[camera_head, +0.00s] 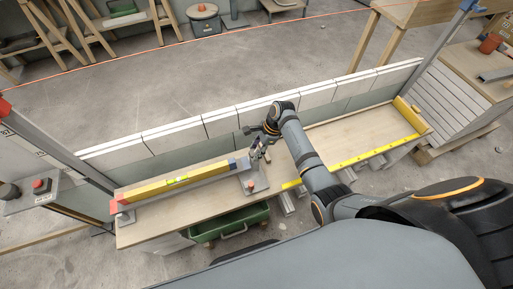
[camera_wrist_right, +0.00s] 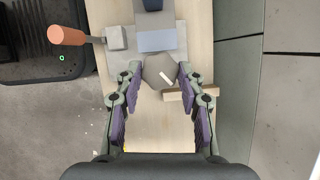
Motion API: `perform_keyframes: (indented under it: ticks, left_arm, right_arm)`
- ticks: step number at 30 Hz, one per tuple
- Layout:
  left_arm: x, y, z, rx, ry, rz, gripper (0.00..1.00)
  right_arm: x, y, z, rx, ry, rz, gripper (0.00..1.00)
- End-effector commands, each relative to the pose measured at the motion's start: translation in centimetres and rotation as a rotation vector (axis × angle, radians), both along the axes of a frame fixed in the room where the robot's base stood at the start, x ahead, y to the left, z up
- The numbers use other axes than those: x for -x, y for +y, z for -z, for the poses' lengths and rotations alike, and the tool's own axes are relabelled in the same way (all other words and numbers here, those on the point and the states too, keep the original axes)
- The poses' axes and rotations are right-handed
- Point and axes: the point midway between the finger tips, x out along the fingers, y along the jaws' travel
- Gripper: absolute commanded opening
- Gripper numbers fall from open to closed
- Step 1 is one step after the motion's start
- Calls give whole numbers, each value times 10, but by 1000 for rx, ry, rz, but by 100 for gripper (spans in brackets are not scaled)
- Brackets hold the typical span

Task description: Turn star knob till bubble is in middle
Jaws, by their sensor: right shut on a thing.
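A yellow spirit level (camera_head: 150,189) lies along a grey bar at the left of the bench, its green vial (camera_head: 178,180) facing up. The bubble is too small to place. The star knob (camera_wrist_right: 158,70) is grey with a white mark that slants in the right wrist view. My right gripper (camera_head: 257,150) is at the right end of the bar. In the right wrist view my gripper (camera_wrist_right: 160,75) has its two fingers on either side of the knob, shut on it. In the head view my gripper largely hides the knob. My left gripper is not in view.
A lever with an orange handle (camera_wrist_right: 66,36) sticks out beside the knob's mount. A green crate (camera_head: 230,226) is under the wooden bench. A row of white blocks (camera_head: 180,139) runs behind the bench. A yellow rule (camera_head: 360,157) lies at the right.

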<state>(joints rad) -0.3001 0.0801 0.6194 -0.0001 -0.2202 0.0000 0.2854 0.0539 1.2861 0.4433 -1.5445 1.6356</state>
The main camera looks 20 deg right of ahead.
Motion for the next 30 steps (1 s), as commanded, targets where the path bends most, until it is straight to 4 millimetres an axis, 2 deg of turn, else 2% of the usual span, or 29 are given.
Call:
perform_keyframes:
  ticks: [1,3,10,21,30]
  left_arm:
    - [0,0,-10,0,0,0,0]
    - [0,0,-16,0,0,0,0]
    - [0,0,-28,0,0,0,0]
    - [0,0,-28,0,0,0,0]
    - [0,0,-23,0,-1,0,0]
  right_arm:
    - [0,0,-5,0,4,-34,7]
    - [-1,0,-6,0,4,-93,7]
    - [-3,1,-3,-2,3,-312,7]
    - [-6,2,0,-1,2,-641,7]
    - [-7,2,1,-1,1,-821,7]
